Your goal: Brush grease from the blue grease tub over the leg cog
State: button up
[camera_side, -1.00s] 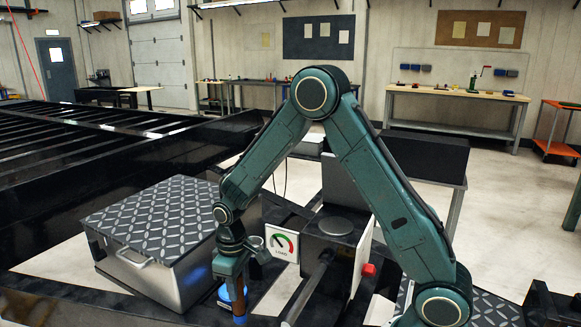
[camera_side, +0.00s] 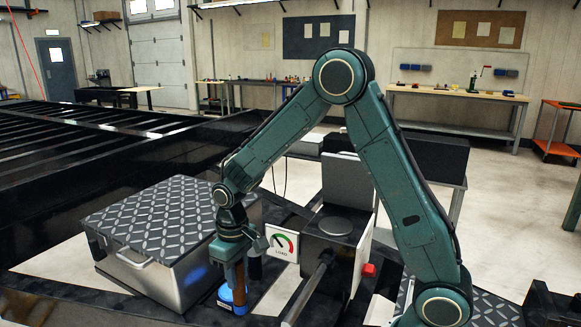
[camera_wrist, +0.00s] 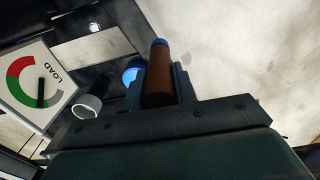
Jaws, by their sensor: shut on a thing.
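My gripper (camera_side: 232,258) is shut on a brush with a brown handle (camera_side: 238,274), which hangs roughly upright. The brush also shows in the wrist view (camera_wrist: 158,80), with a blue end past the jaws. The blue grease tub (camera_side: 226,293) sits low beside the metal box in the side view, partly behind the brush's lower end. I cannot tell whether the brush touches the tub. A blue round shape in the wrist view (camera_wrist: 131,75), just left of the handle, looks like the tub. I cannot make out the leg cog in either view.
A silver box with a tread-plate lid (camera_side: 165,220) stands close left of my gripper. A LOAD gauge (camera_side: 282,243) and a dark machine block with a round plate (camera_side: 336,226) stand to its right. A black slatted frame (camera_side: 110,140) lies behind left.

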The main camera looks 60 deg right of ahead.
notch_tip(320, 180, up, 29)
jog(key=s+d, duration=1.9)
jog(key=d, duration=0.4)
jog(key=shift+a+f, duration=0.15)
jog(key=shift+f, duration=2.7)
jog(key=shift+f, duration=0.2)
jog(key=shift+f, duration=2.7)
jog(key=shift+f, duration=0.65)
